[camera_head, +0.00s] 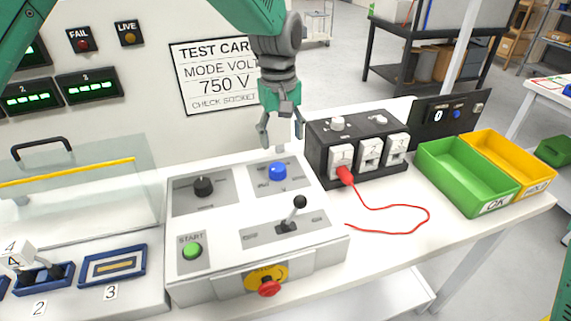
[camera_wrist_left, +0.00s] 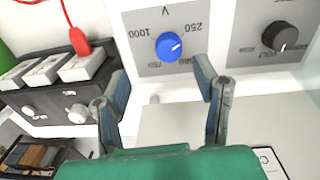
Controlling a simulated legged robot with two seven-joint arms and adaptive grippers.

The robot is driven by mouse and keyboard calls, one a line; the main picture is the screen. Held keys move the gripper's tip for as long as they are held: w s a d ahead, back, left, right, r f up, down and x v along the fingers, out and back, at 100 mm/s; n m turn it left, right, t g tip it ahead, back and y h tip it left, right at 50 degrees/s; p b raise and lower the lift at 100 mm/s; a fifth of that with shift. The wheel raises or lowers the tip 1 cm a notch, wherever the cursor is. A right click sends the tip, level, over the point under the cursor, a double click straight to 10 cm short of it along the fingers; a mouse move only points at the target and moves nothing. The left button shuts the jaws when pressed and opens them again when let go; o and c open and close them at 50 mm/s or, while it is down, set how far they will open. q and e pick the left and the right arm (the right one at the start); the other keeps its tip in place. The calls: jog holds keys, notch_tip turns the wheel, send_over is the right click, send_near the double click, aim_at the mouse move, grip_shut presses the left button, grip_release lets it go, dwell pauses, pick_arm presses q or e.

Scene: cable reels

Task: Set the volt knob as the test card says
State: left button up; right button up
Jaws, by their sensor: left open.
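The test card (camera_head: 215,78) on the back wall reads MODE VOLT, 750 V, CHECK SOCKET; its right edge is hidden behind my left arm. The blue volt knob (camera_head: 278,171) sits on a grey plate on the sloped console. In the left wrist view the knob (camera_wrist_left: 169,46) has a white mark that appears to point toward the 250 label; 1000 is on the other side, and the smaller labels are hard to read. My left gripper (camera_head: 281,140) is open and empty, above and behind the knob, its fingers (camera_wrist_left: 160,78) apart and not touching it.
A black knob (camera_head: 203,187), a lever (camera_head: 299,202), a green START button (camera_head: 192,251) and a red stop button (camera_head: 269,288) share the console. A black socket box (camera_head: 320,159) with a red plug and cable stands right, beside green (camera_head: 440,178) and yellow bins (camera_head: 500,150).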

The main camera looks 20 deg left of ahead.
aim_at(277, 166)
pick_arm(q)
jog(key=a+f, duration=0.1)
jog(key=f, duration=0.2)
jog(key=a+f, duration=0.1)
jog(key=f, duration=0.2)
jog(key=w+a+f, duration=0.1)
jog(key=f, duration=0.2)
jog(key=shift+a, duration=0.15)
jog(key=shift+s+d+f, duration=0.15)
jog(key=shift+d+f, duration=0.05)
jog(key=shift+f, duration=0.15)
jog(key=shift+d+f, duration=0.2)
jog(key=shift+d, duration=1.15)
jog(key=shift+a, duration=0.45)
jog(key=c, duration=1)
jog(key=shift+a, duration=0.4)
jog(key=shift+c, duration=0.7)
jog(key=shift+a, duration=0.3)
jog(key=shift+d, duration=0.5)
jog(key=shift+a, duration=0.1)
pick_arm(e)
jog(key=shift+w+a+r, duration=0.3)
jog(key=shift+a+r, duration=0.05)
jog(key=shift+a, duration=0.35)
